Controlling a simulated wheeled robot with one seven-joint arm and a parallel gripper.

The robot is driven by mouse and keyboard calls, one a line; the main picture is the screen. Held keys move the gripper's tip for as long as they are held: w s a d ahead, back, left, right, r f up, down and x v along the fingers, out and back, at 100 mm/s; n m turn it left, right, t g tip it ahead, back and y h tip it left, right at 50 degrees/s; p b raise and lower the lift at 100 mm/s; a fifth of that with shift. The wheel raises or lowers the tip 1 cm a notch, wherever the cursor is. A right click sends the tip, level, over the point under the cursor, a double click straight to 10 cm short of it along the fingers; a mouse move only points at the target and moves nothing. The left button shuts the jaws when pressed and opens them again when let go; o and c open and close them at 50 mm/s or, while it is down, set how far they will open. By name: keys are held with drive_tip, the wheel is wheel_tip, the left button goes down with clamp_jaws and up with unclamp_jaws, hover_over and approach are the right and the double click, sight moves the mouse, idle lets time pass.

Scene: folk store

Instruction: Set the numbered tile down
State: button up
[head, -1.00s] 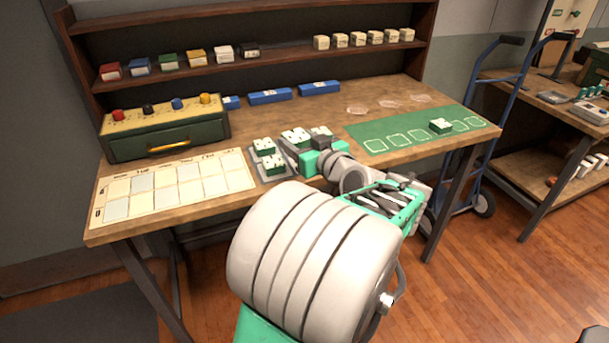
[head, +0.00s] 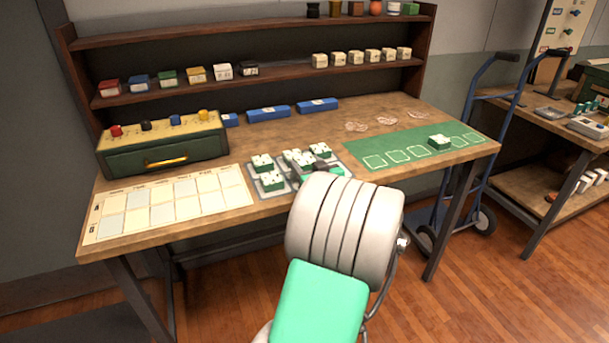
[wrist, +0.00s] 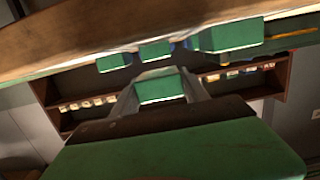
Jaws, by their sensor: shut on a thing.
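My gripper (wrist: 160,98) is shut on a green-sided tile (wrist: 162,86), seen between its two fingers in the wrist view. That view is upside down, with the bench at the top, and the tile's marked face is not readable. In the head view my arm hides most of the gripper (head: 322,172), which is low over the grey trays (head: 290,186) at the bench's front middle. Several white-topped green tiles are there, including two at the left (head: 262,162) (head: 272,181) and one at the back right (head: 320,150). I cannot tell whether the held tile touches a tray.
A green mat (head: 385,160) with outlined slots lies at the right, with one tile (head: 439,142) on it. A paper grid chart (head: 165,200) lies at the left, below a green drawer box (head: 160,150). Blue boxes (head: 268,111) stand behind. Shelves (head: 250,85) rise at the back.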

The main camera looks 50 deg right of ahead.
drive_tip(key=shift+w+d+f, duration=0.1)
drive_tip(key=shift+w+f, duration=0.05)
drive_tip(key=shift+f, duration=0.8)
drive_tip(key=shift+w+f, duration=0.15)
drive_tip(key=shift+f, duration=0.75)
drive_tip(key=shift+f+b, duration=0.2)
drive_tip(key=shift+b, duration=0.15)
drive_tip(key=o, duration=1.5)
drive_tip(key=shift+r, duration=0.2)
drive_tip(key=shift+s, duration=0.3)
drive_tip(key=v, duration=1.1)
drive_tip(key=shift+s+a, duration=0.15)
drive_tip(key=shift+a, duration=0.1)
